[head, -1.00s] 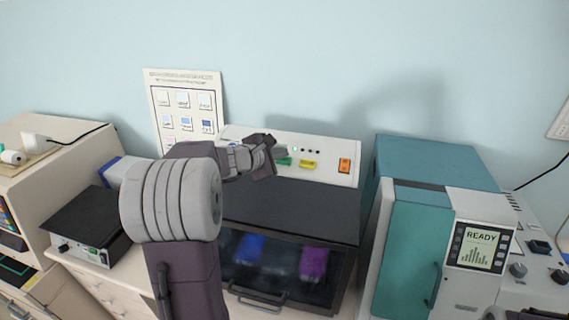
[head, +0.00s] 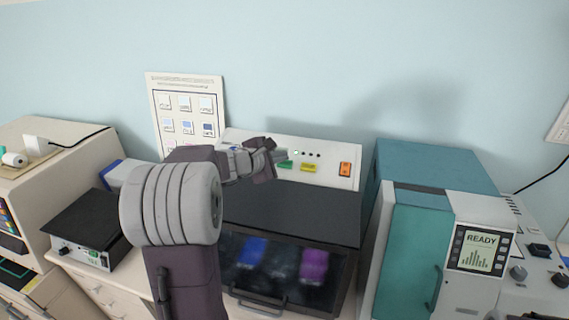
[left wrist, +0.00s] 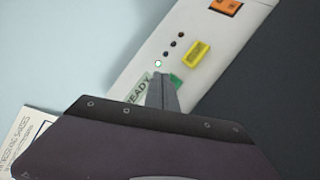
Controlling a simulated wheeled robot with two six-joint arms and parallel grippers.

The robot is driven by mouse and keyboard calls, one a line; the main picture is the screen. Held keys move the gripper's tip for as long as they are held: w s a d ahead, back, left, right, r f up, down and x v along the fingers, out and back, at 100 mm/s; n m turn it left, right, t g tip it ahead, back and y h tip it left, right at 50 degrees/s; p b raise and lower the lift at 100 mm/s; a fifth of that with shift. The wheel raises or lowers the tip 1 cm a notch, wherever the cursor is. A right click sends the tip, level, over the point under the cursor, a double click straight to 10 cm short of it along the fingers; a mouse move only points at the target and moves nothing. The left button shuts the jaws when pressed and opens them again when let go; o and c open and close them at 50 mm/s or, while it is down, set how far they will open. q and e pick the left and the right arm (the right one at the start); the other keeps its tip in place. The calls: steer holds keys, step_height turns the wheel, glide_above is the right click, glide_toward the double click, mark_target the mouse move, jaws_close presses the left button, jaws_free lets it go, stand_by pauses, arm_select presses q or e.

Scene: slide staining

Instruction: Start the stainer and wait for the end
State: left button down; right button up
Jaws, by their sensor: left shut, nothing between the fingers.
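The stainer has a white control panel (head: 330,172) above a dark lid (head: 290,210). Its front window (head: 280,264) shows blurred blue, dark and purple patches behind a handle. The panel carries a green button (head: 285,165), a yellow button (head: 308,168) and an orange switch (head: 345,169). In the left wrist view, one lamp (left wrist: 158,63) in the row glows green by a label reading READY (left wrist: 138,90). My left gripper (head: 279,155) is shut and empty, its tips at the green button, which also shows partly hidden in the left wrist view (left wrist: 176,82). Contact cannot be told.
A teal machine (head: 412,255) with a screen reading READY (head: 481,249) stands close on the right. A dark-topped box (head: 85,229) stands on the left. A poster (head: 186,115) leans on the wall behind the panel's left end.

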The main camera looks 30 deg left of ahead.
arm_select(q)
steer(key=shift+w, duration=0.1)
steer(key=shift+f, duration=0.15)
stand_by(0.7)
steer(key=shift+w+f+b, duration=0.1)
steer(key=shift+f+b, duration=0.15)
steer(key=shift+b, duration=0.3)
